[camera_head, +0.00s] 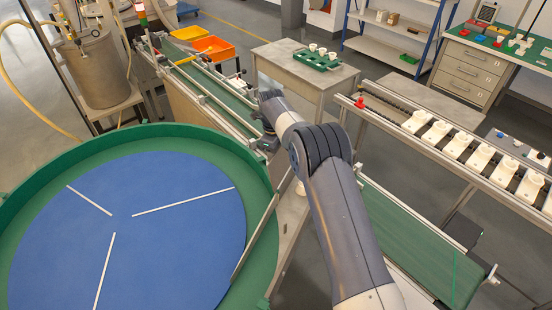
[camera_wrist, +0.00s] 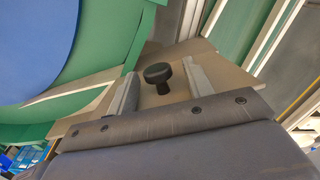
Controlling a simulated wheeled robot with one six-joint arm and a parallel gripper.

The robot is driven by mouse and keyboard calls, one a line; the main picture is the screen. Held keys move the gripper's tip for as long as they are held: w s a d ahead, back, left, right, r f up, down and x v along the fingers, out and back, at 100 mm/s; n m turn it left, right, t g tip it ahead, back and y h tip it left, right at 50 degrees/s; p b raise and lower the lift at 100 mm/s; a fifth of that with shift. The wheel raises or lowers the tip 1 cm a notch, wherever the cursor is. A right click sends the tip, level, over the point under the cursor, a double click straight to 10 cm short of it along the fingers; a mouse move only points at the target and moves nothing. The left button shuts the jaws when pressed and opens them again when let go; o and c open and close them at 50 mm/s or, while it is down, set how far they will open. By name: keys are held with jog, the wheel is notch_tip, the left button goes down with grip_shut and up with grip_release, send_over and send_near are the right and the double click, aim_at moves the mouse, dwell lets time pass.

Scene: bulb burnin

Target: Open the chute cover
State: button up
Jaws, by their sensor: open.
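In the wrist view a black round knob (camera_wrist: 158,74) on a short stem stands on a flat tan panel (camera_wrist: 222,76), which looks like the chute cover. My gripper (camera_wrist: 162,82) is open. Its two pale fingers lie to the left and right of the knob, with a gap on each side, and none of them touches it. How far the fingertips reach down past the knob is hard to tell. In the head view my gripper (camera_head: 268,143) points down beside the green rim of the round table, and my arm hides the knob and the cover.
A round table with a blue disc (camera_head: 150,240) and a raised green rim (camera_head: 90,147) fills the left. A green belt conveyor (camera_head: 225,98) runs behind my gripper, and another belt (camera_head: 410,235) lies right of my arm. A rack of white holders (camera_head: 480,157) stands further right.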

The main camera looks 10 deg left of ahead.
jog(key=r, duration=0.2)
jog(key=r+b, duration=0.1)
jog(key=r, duration=0.5)
jog(key=shift+s+a+r, duration=0.15)
jog(key=shift+a+r, duration=0.1)
jog(key=shift+c, duration=0.3)
